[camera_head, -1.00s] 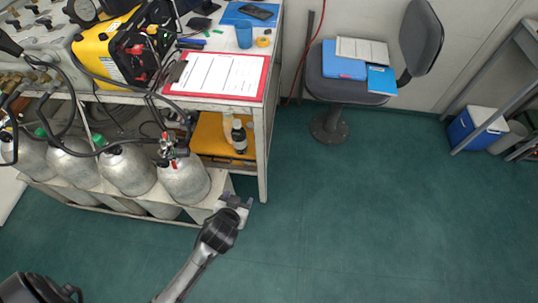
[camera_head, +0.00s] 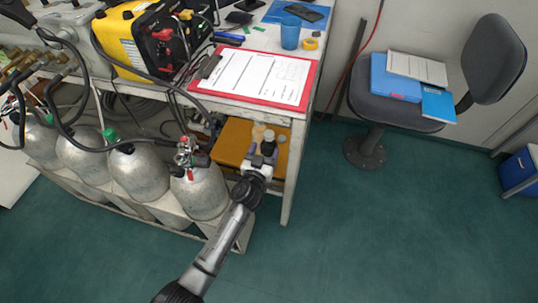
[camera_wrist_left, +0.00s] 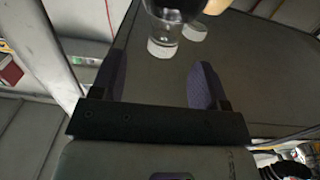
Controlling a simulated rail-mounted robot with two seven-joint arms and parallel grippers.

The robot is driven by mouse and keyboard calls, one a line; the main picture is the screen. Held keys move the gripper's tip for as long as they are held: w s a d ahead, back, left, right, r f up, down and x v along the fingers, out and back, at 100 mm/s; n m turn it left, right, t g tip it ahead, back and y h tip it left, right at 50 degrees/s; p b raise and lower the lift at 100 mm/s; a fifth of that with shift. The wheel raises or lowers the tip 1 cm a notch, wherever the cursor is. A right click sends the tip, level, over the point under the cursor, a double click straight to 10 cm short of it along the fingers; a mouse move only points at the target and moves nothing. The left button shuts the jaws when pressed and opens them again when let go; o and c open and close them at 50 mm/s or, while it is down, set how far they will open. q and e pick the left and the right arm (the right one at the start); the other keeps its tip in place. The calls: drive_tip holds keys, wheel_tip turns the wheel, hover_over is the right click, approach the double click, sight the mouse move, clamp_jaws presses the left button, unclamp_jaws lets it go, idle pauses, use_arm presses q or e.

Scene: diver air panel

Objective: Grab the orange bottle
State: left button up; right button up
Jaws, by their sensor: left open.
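My left gripper (camera_head: 262,158) is open at the lower shelf under the bench, at the end of my outstretched arm. Just beyond its fingers stand small bottles on the shelf. A pale orange bottle (camera_head: 257,131) stands beside a dark bottle (camera_head: 268,147), which the gripper partly covers. In the left wrist view the open fingers (camera_wrist_left: 160,82) show with nothing between them. The dark bottle (camera_wrist_left: 163,38) with a pale lower end is ahead of them, and an orange piece (camera_wrist_left: 216,6) is cut by the top edge. My right gripper is not seen.
A table leg (camera_head: 294,175) stands close right of my gripper, and grey cylinders (camera_head: 200,190) stand left. The clipboard (camera_head: 255,78) lies on the bench above. The floor right of the bench is clear up to the chair (camera_head: 400,105).

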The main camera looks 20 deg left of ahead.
sight(267, 140)
use_arm(q)
drive_tip(key=shift+w, duration=0.75)
drive_tip(key=shift+w+a+b, duration=0.1)
drive_tip(key=shift+w+b, duration=0.15)
drive_tip(key=shift+b, duration=0.05)
drive_tip(key=w, duration=0.1)
drive_tip(key=w+b, duration=0.1)
drive_tip(key=w, duration=0.3)
drive_tip(key=shift+a+b, duration=0.3)
drive_tip(key=shift+b, duration=0.05)
drive_tip(key=shift+s, duration=0.1)
drive_tip(key=shift+c, duration=0.3)
clamp_jaws()
